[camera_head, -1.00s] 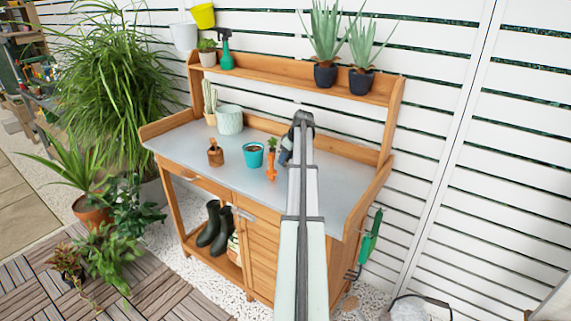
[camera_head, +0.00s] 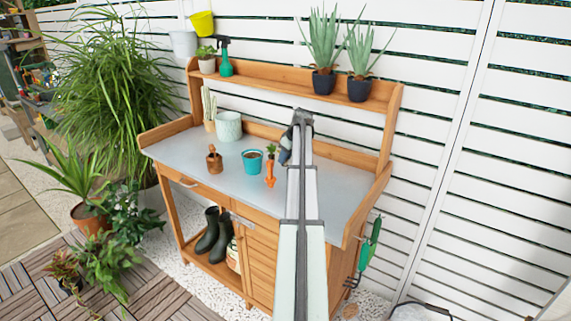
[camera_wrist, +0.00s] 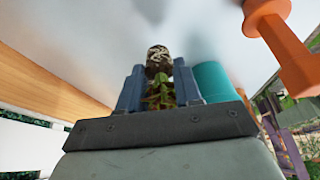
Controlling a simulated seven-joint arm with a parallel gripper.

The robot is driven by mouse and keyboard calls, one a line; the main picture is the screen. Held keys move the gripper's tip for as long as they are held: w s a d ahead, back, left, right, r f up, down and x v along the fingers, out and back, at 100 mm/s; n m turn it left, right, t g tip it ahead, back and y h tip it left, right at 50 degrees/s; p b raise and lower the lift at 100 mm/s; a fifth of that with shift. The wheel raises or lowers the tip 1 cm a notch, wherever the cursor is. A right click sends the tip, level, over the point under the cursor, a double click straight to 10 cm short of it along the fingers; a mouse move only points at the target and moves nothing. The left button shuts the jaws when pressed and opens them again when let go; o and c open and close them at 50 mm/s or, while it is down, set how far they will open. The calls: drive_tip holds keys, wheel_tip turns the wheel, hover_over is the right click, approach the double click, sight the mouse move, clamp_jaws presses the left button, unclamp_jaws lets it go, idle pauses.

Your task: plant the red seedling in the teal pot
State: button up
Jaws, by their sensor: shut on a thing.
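In the wrist view my gripper (camera_wrist: 159,88) is shut on the seedling (camera_wrist: 161,93). Its green and reddish leaves show between the blue-grey fingers, and its dark, speckled root plug (camera_wrist: 158,58) sticks out past the tips. The teal pot (camera_head: 252,161) stands on the bench with dark soil in it. It also shows in the wrist view (camera_wrist: 212,80), just right of the fingers and apart from the plug. In the head view my arm covers the fingers; only a dark part of the wrist shows, right of the pot.
An orange tool (camera_head: 270,176) is right of the pot; an orange shape, likely the same tool, shows in the wrist view (camera_wrist: 280,42). A small green plant (camera_head: 271,150) shows behind it. The bench front (camera_head: 220,178) is clear.

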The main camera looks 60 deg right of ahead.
wheel_tip(320, 180, up, 6)
drive_tip(key=shift+f, duration=0.2)
drive_tip(key=shift+w+a+r, duration=0.1)
drive_tip(key=shift+w+r, duration=0.1)
drive_tip(key=shift+r, duration=0.1)
drive_tip(key=w+a+r, duration=0.5)
drive_tip(key=w+a, duration=0.1)
drive_tip(key=w, duration=0.5)
drive_tip(key=shift+a+r, duration=0.35)
drive_tip(key=shift+a, duration=0.05)
drive_tip(key=shift+f, duration=0.15)
drive_tip(key=shift+f, duration=3.45)
drive_tip(key=shift+f, duration=0.7)
